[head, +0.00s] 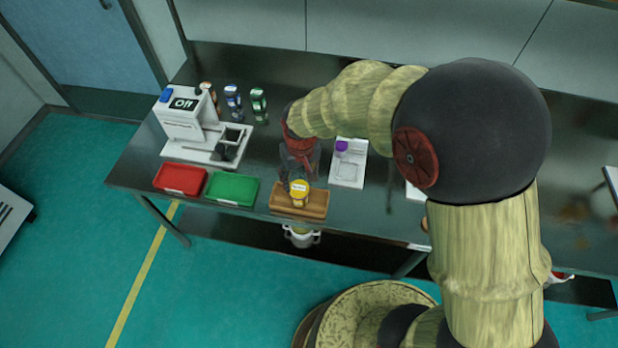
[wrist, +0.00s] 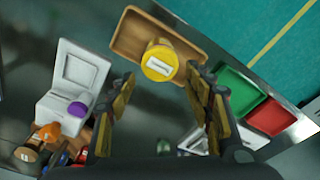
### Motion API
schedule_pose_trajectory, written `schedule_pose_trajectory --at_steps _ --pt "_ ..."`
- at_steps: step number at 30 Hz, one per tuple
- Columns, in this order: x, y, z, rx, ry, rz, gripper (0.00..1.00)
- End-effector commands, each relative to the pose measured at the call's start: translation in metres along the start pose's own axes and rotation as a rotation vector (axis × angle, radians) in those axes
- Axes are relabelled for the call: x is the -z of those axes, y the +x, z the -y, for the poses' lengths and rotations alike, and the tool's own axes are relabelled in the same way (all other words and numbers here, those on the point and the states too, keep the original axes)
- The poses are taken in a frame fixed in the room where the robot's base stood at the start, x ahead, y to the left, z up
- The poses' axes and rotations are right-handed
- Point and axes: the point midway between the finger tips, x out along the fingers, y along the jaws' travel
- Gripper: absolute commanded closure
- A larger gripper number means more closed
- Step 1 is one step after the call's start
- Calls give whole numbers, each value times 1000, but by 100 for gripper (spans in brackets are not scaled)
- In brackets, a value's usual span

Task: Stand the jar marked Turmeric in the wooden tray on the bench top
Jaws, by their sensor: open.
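A jar with a yellow lid (head: 299,187) stands in the wooden tray (head: 319,204) at the front edge of the bench top. In the wrist view the yellow-lidded jar (wrist: 160,62) looks upright at the near side of the wooden tray (wrist: 129,32). A pale label shows on the lid, but its writing is too small to read, so I cannot confirm Turmeric. My gripper (wrist: 160,80) is open, its fingers apart on either side of and just short of the jar, with nothing between them. In the head view my gripper (head: 297,160) is right behind the jar.
A red tray (head: 180,179) and a green tray (head: 231,189) lie left of the wooden tray. A white machine (head: 186,118) reading "Off" stands behind them. Several jars (head: 232,98) stand at the back. A purple-lidded jar (head: 341,147) is on a white device (head: 347,175) to the right.

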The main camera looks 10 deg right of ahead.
Motion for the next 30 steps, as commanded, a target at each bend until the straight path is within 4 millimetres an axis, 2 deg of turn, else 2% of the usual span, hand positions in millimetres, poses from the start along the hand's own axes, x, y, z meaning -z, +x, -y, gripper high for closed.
schedule_pose_trajectory --at_steps 4,6,8,11,15,18,21,25,30 --pt "0 -3 0 0 1 -2 49" --pt "1 -12 -3 0 6 -13 49" --pt "-1 -29 -9 -1 16 -28 49" --pt "-9 -76 -26 -3 45 -76 49" --pt "-44 -156 -56 -14 99 -162 49" --pt "-80 -202 -72 -27 138 -223 49" --pt "-117 -236 -83 -41 172 -280 49" --pt "-158 -260 -89 -58 206 -332 49" --pt "-185 -270 -91 -71 227 -367 49"
